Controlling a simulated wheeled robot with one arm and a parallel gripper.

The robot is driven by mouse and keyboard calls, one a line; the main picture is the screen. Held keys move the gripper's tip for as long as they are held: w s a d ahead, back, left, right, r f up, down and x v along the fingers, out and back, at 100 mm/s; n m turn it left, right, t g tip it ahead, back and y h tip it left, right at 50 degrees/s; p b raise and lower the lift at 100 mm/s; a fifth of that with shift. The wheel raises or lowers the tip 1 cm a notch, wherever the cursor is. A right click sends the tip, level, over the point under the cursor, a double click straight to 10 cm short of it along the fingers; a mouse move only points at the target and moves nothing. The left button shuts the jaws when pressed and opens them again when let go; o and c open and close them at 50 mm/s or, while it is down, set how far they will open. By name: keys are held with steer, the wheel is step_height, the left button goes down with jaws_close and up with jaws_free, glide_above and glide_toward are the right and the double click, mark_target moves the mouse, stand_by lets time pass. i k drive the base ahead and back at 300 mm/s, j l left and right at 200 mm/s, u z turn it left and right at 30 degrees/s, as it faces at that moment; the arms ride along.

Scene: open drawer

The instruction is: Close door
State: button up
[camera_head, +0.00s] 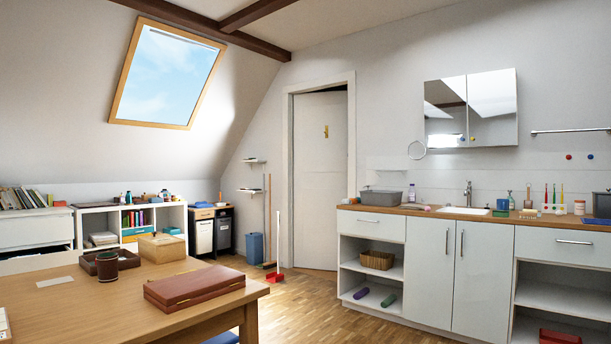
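A white door (320,185) stands in a white frame (287,180) in the back wall, left of the counter. A dark gap shows above its slanted top edge, so it looks slightly ajar, swung away from me. A small yellow hook or fitting (326,131) is on its upper part. I cannot make out a handle. White double cabinet doors (442,275) under the counter look shut. My gripper is not in view.
A wooden table (130,300) with boxes fills the left foreground. The sink counter (420,210) runs along the right. Brooms and a red dustpan (274,277) stand left of the door. Wooden floor (315,310) between table and counter is clear.

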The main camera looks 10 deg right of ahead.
mark_target(321, 160)
steer(key=i+l+z, duration=0.2)
steer(key=i, duration=0.25)
steer(key=i+l+z, duration=0.15)
steer(key=i, duration=0.3)
steer(key=i+l, duration=0.15)
steer(key=i, duration=1)
steer(key=i+l+z, duration=0.1)
steer(key=i, duration=1)
steer(key=i+j+u, duration=0.2)
steer(key=i+u, duration=0.15)
steer(key=i, duration=0.4)
steer(key=i+u, duration=0.35)
steer(key=i, duration=0.45)
steer(key=i+l+u, duration=0.2)
steer(key=i+u, duration=0.2)
steer(key=i, duration=0.35)
steer(key=i+j+z, duration=0.1)
steer(key=i, duration=0.45)
steer(key=i+j+z, duration=0.1)
steer(key=i, duration=0.45)
steer(key=i+j+z, duration=0.1)
steer(key=i, duration=0.45)
steer(key=j, duration=0.1)
